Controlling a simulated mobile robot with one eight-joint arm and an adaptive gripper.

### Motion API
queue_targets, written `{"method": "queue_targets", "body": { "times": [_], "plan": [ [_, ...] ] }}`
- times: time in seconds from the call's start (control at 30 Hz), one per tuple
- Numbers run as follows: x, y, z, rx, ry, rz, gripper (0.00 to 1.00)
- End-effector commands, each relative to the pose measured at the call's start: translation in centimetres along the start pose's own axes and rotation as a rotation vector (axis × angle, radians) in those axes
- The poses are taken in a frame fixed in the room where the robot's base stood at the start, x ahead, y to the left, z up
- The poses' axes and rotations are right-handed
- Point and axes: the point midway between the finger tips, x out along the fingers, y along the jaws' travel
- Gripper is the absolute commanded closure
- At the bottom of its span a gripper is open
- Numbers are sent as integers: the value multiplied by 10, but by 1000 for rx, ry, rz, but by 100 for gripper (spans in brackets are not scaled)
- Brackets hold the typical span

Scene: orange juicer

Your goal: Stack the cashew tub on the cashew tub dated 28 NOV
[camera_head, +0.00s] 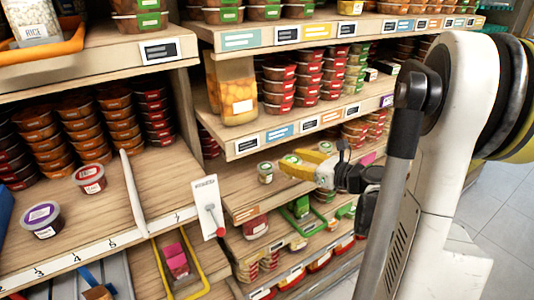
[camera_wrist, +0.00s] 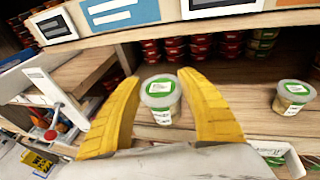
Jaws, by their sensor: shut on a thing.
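Two small clear cashew tubs with green lids and white labels show in the wrist view. One tub (camera_wrist: 161,98) is between the yellow fingers of my gripper (camera_wrist: 160,90), which are shut on it. The other tub (camera_wrist: 292,97) stands upright on the wooden shelf to the right, apart from the gripper. In the head view, my gripper (camera_head: 293,164) reaches in from the right at the middle shelf. One green-lidded tub (camera_head: 291,158) shows at its fingers, partly hidden, and another (camera_head: 265,172) stands just left. I cannot match these surely between views. The dates are unreadable.
Stacked red-lidded tubs (camera_wrist: 200,46) stand at the back. A green box (camera_head: 300,208) is below. Bare shelf (camera_wrist: 230,95) lies between the two tubs.

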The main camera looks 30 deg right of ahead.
Motion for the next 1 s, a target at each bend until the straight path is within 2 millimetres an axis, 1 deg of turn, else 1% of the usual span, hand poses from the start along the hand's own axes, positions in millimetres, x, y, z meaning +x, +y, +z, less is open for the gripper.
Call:
{"method": "queue_targets", "body": {
  "times": [0.03, 0.1, 0.2, 0.3, 0.47, 0.67, 0.7, 0.77, 1.0],
  "plan": [
    [15, 2, 3, -1, 0, 6, 84],
    [33, 1, 6, -1, -1, 4, 84],
    [51, 1, 10, 0, -1, 3, 84],
    [61, 0, 12, 1, -1, 0, 84],
    [71, 0, 14, 0, -1, 0, 84],
    [106, 1, 21, -1, 0, 2, 84],
    [105, 0, 11, 0, 0, -2, 84],
    [106, -1, 6, 0, 0, -2, 84],
    [105, 0, 6, 0, -1, -2, 84]
  ]
}}
